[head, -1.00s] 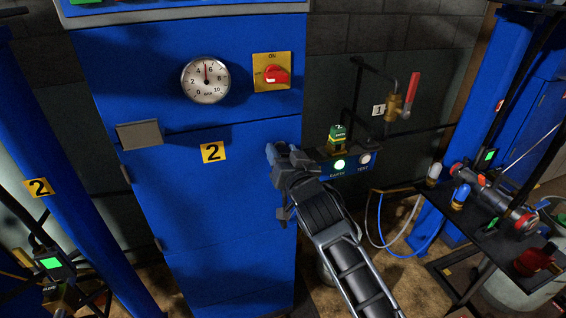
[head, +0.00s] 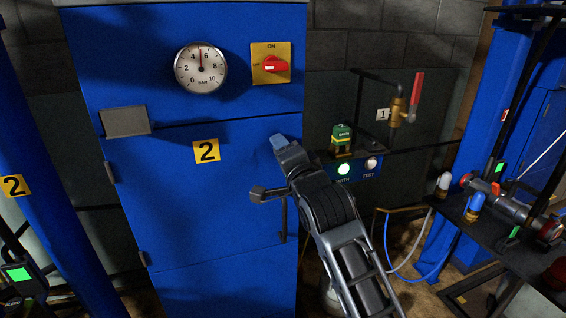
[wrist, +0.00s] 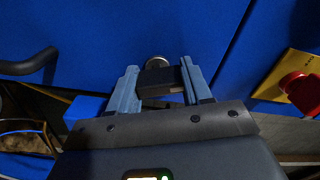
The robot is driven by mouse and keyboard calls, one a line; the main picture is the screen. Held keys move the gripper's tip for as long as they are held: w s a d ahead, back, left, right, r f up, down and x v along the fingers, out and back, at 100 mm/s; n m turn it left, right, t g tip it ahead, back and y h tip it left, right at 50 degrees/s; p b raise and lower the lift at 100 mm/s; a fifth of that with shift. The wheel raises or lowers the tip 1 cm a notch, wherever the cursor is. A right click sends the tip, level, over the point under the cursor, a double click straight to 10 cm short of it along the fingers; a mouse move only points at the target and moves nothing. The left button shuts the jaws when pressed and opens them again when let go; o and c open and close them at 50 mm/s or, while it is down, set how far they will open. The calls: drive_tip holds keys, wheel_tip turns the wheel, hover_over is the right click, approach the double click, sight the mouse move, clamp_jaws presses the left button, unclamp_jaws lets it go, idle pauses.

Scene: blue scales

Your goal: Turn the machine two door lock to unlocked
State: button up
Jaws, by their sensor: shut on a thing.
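My gripper (head: 277,143) is at the door's upper right edge in the head view and hides the lock there. In the wrist view my gripper (wrist: 159,69) has its two light blue fingers on either side of the dark lock knob (wrist: 157,78), shut on it. A round metal part of the lock (wrist: 156,62) shows just beyond the knob. I cannot read the lock's position.
A dark door handle (wrist: 30,66) is at left in the wrist view. Above the door are a pressure gauge (head: 201,68) and a red rotary switch (head: 276,65) on a yellow plate. A green-lit EARTH/TEST box (head: 357,167) sits close right of my gripper.

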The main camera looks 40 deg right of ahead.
drive_tip(key=shift+d+f+m+b, duration=0.1)
drive_tip(key=shift+m+b, duration=0.95)
drive_tip(key=shift+m, duration=0.95)
drive_tip(key=o, duration=1.1)
drive_tip(key=shift+c, duration=0.2)
drive_tip(key=v, duration=0.8)
